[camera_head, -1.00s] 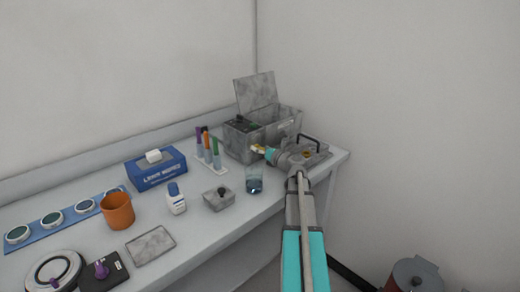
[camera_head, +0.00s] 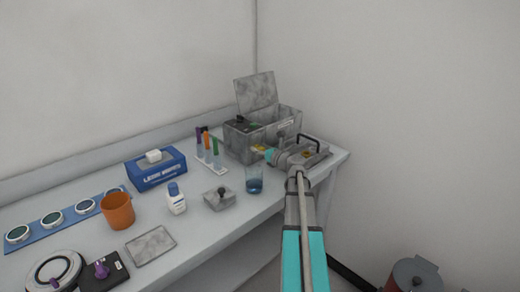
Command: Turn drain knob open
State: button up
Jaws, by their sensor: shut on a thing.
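A grey metal box with its lid raised (camera_head: 240,143) stands at the back right of the bench. It has a dark panel with a green spot on its top left. My gripper (camera_head: 262,149) is at the lower front of this box, with a small yellow patch at its tip. It is shut on the drain knob there; the knob itself is mostly hidden by the fingers.
A glass beaker with dark liquid (camera_head: 254,182) stands just left of my arm. A flat grey unit with a black handle (camera_head: 318,153) is right of my wrist. A tube rack (camera_head: 211,162), small grey lidded pot (camera_head: 219,199) and white bottle (camera_head: 176,200) stand further left.

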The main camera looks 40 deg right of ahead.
jog(key=shift+n, duration=1.2)
jog(key=o, duration=1.1)
jog(key=shift+a, duration=0.1)
jog(key=shift+c, duration=0.2)
jog(key=s, duration=0.8)
jog(key=s+d, duration=0.1)
jog(key=s, duration=0.3)
jog(key=shift+r, duration=0.15)
